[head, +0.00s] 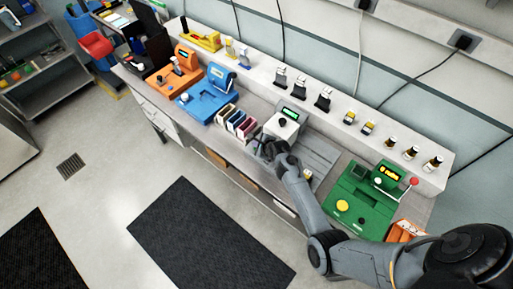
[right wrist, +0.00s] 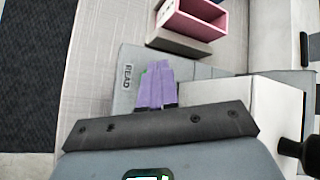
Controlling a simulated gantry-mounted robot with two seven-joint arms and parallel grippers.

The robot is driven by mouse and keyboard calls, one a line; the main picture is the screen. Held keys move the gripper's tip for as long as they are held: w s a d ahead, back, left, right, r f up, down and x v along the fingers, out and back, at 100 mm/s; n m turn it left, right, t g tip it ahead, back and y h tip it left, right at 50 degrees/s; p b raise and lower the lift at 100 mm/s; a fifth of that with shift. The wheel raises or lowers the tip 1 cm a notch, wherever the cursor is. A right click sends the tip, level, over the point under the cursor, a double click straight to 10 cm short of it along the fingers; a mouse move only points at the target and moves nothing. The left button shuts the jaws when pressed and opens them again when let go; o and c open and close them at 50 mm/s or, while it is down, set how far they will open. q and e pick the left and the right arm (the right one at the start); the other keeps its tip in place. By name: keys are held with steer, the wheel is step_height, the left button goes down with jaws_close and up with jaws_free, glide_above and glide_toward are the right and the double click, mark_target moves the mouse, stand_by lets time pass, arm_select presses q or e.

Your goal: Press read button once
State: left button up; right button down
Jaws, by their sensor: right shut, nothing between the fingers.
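A small grey-and-white device with a display (head: 289,113) and a dark knob (head: 282,122) stands on the bench, mid-view. In the right wrist view its grey base carries a READ label (right wrist: 127,77), and its white housing (right wrist: 278,108) is to the right. My right gripper (head: 268,150) is at the device's front left side in the head view. In the right wrist view its purple fingers (right wrist: 157,84) are shut and empty, just right of the label. A green sliver shows beside the fingertips. The button is mostly hidden; I cannot tell whether they touch it. My left gripper is out of view.
Blue (head: 205,99) and orange (head: 174,74) devices are farther left. A green device (head: 362,203) stands right. Small modules line the back shelf.

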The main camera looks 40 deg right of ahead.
stand_by(0.5)
steer(key=shift+f, duration=0.2)
steer(key=shift+f, duration=0.2)
stand_by(0.4)
steer(key=shift+f+b, duration=0.3)
steer(key=shift+f, duration=0.1)
stand_by(0.5)
steer(key=shift+r+p, duration=0.7)
steer(key=shift+p, duration=0.1)
steer(key=shift+r, duration=0.1)
